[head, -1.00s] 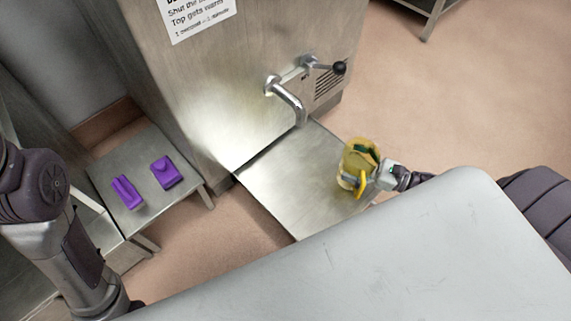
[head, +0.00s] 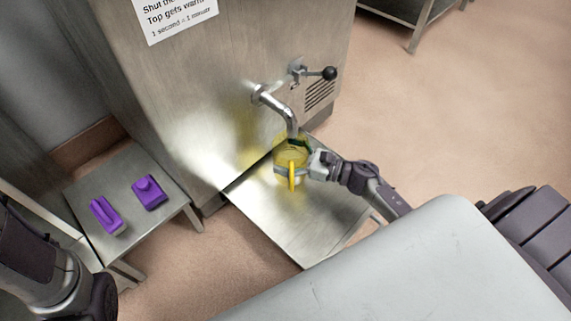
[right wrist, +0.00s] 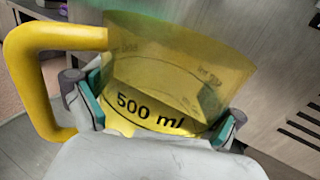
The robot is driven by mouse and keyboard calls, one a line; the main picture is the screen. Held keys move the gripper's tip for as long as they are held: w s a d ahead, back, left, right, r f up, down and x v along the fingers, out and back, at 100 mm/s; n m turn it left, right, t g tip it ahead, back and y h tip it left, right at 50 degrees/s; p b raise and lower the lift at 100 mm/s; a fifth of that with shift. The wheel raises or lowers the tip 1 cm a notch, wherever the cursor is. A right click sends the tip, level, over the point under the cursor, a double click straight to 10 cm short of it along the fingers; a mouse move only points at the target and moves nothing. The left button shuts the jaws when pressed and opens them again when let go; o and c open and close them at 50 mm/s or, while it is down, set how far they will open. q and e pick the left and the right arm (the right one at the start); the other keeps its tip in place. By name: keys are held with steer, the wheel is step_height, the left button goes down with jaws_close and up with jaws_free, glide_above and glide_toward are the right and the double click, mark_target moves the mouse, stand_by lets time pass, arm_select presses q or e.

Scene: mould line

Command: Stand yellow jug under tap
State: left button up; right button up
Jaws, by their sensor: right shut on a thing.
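The yellow jug (head: 290,156) is see-through with a solid yellow handle. It is upright, or nearly so, just below the mouth of the metal tap (head: 277,105) on the steel cabinet's front. My right gripper (head: 300,168) is shut on the jug. In the right wrist view the jug (right wrist: 170,75) shows "500 ml" on its side, with the gripper's fingers (right wrist: 155,115) on both sides and the handle to the left. I cannot tell if the jug's base touches the steel shelf (head: 300,225). My left arm is at the lower left; its gripper is out of frame.
A lever with a black knob (head: 329,73) is right of the tap. A low steel table (head: 115,210) at left holds two purple pieces (head: 149,192). The steel cabinet (head: 200,110) stands behind the shelf. The shelf's front part is bare.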

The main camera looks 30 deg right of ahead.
step_height(320, 180, down, 4)
steer(key=b, duration=0.3)
steer(key=shift+r, duration=0.3)
steer(key=o, duration=1.4)
steer(key=shift+f, duration=0.2)
steer(key=shift+c, duration=0.2)
steer(key=shift+o, duration=0.3)
steer(key=shift+r, duration=0.1)
